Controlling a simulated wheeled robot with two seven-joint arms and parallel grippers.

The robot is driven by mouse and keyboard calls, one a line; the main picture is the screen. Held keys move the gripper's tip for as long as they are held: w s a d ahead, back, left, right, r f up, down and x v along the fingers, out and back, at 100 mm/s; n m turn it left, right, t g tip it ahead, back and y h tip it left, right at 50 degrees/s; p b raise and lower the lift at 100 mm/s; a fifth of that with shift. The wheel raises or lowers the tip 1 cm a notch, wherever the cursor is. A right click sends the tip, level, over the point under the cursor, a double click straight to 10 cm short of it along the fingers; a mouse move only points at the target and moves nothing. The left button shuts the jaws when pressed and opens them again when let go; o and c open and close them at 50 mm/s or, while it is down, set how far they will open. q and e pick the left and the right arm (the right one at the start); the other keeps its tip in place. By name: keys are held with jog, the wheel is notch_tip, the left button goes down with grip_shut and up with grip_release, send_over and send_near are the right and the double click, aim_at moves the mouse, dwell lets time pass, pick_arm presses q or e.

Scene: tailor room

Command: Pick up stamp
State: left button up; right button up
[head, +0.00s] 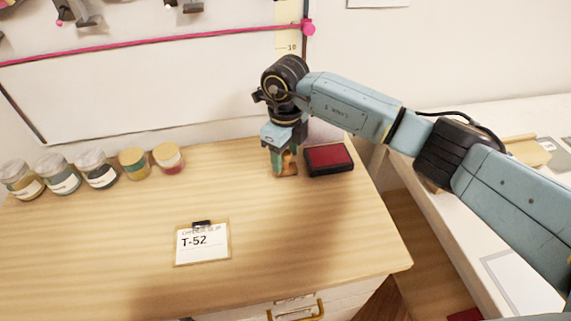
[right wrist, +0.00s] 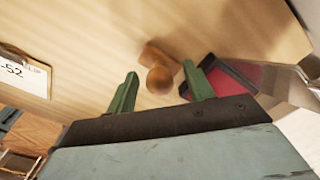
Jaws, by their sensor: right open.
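A wooden stamp with a rounded knob handle (right wrist: 159,79) stands on the wooden table, beside the red ink pad (right wrist: 242,82). In the head view the stamp (head: 287,168) is partly hidden behind my right gripper's fingers. My right gripper (head: 281,165) points down over the stamp. In the right wrist view its two green fingers (right wrist: 160,90) are apart, with the knob between and a little beyond their tips. It is open and holds nothing. The ink pad (head: 329,158) lies just right of the gripper in the head view. My left gripper is not in view.
Several jars (head: 102,169) stand in a row at the table's back left. A clipboard marked T-52 (head: 203,243) lies near the front middle. A wall rises behind the wooden table (head: 110,250). A white table (head: 500,268) stands to the right. The table's middle is clear.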

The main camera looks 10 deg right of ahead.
jog(key=c, duration=1.1)
jog(key=shift+o, duration=0.2)
jog(key=shift+r, duration=0.1)
